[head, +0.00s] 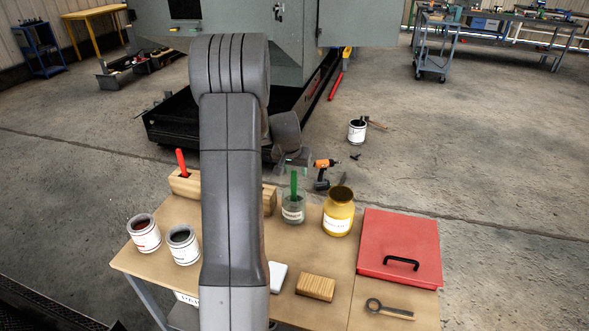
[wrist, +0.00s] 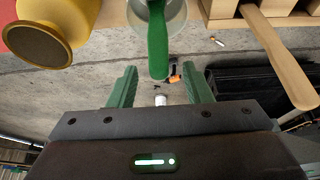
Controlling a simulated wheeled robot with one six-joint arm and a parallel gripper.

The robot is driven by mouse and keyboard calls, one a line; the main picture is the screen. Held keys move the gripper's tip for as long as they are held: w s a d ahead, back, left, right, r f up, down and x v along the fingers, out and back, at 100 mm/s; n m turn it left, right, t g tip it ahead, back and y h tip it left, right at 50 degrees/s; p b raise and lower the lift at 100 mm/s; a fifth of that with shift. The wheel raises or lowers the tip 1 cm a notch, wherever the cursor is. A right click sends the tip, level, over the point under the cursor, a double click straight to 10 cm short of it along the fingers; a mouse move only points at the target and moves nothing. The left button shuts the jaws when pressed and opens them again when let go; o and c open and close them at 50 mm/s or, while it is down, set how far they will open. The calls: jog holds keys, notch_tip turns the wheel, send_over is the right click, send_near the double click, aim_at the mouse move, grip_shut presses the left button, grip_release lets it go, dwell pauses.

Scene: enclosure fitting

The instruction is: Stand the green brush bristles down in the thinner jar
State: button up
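The green brush (head: 293,183) stands upright in the clear glass jar (head: 293,214), which has a white label too small to read. Its bristle end is down inside the jar and the handle sticks up; the bristles are not clearly visible. In the wrist view the green handle (wrist: 157,42) rises out of the jar (wrist: 173,14). My gripper (wrist: 160,74) is open, with its two green fingers apart and a gap on each side of the handle's end. In the head view my gripper (head: 293,162) is just above the handle, partly hidden by my arm.
A yellow jar (head: 338,214) stands close right of the glass jar. A slotted wooden block (head: 184,184) with a red handle is left, partly behind my arm. Two paint cans (head: 144,236), a wooden brush block (head: 316,288) and a red box (head: 400,240) are on the table.

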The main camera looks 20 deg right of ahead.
jog(key=b+v, duration=0.1)
jog(key=v, duration=1.2)
jog(key=shift+s+r, duration=0.15)
jog(key=shift+r, duration=0.2)
jog(key=p+x, duration=0.1)
jog(key=x, duration=1.2)
jog(key=shift+a, duration=0.1)
jog(key=shift+w+r+p, duration=0.2)
jog(key=shift+r+p, duration=0.75)
jog(key=shift+p, duration=0.2)
